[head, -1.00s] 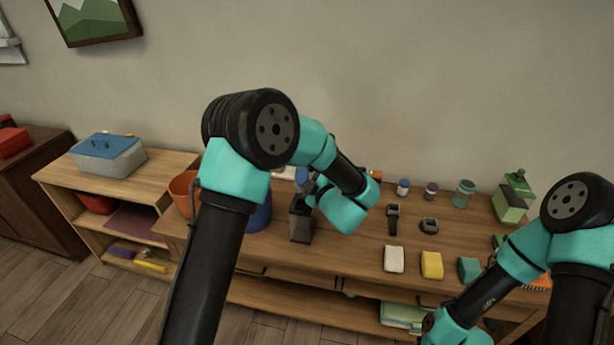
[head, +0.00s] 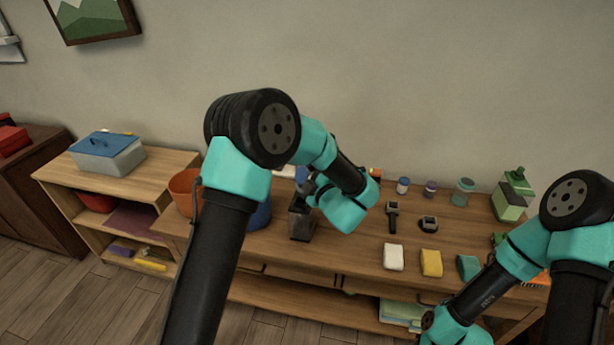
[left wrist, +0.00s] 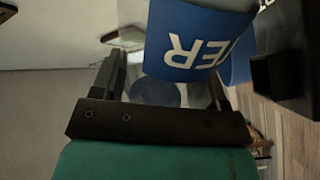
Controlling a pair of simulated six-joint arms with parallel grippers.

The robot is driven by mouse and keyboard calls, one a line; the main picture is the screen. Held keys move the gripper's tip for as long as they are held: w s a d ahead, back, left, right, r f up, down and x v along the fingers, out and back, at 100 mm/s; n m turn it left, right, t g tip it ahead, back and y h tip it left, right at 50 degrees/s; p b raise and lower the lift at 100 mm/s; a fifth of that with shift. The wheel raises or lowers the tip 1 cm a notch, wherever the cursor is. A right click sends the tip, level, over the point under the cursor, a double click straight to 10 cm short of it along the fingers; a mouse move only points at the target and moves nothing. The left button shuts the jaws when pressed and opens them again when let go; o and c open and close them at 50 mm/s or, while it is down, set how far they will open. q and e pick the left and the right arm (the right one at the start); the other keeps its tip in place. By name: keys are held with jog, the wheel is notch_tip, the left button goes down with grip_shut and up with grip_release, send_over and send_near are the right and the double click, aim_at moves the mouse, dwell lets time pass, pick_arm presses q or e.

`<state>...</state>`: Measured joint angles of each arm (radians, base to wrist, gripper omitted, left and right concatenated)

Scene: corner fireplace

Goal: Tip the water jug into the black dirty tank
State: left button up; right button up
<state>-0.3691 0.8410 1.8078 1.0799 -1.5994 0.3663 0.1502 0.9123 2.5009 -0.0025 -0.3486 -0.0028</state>
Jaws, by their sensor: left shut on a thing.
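The water jug (left wrist: 190,42), with a blue label and white letters ending in "TER", sits between the fingers of my left gripper (left wrist: 162,88) in the left wrist view. The gripper is shut on it, and the jug looks tilted. In the head view only a small blue part of the jug (head: 302,177) shows beside my left wrist. The black dirty tank (head: 301,224) stands on the wooden bench just below the jug. A black box-like shape at the right of the left wrist view looks like the tank. My right gripper is out of view; only its arm shows.
An orange pot (head: 184,188) and a blue container (head: 261,214) stand left of the tank, partly behind my left arm. White (head: 393,257), yellow (head: 431,263) and teal blocks lie along the front right. Small jars and a green bottle (head: 513,197) stand behind.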

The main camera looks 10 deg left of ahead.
pick_arm(q)
jog(key=shift+f+n, duration=0.2)
jog(key=shift+n, duration=0.2)
dwell(0.5)
jog(key=shift+f+n, duration=0.2)
jog(key=shift+n, duration=0.2)
jog(key=shift+w+d+f+n, duration=0.1)
jog(key=shift+f+n, duration=0.75)
jog(key=shift+n, duration=0.45)
dwell(1.1)
jog(key=shift+f+n, duration=0.2)
jog(key=shift+n, duration=0.1)
jog(key=shift+f, duration=0.15)
jog(key=shift+f+n, duration=0.1)
jog(key=shift+n, duration=0.3)
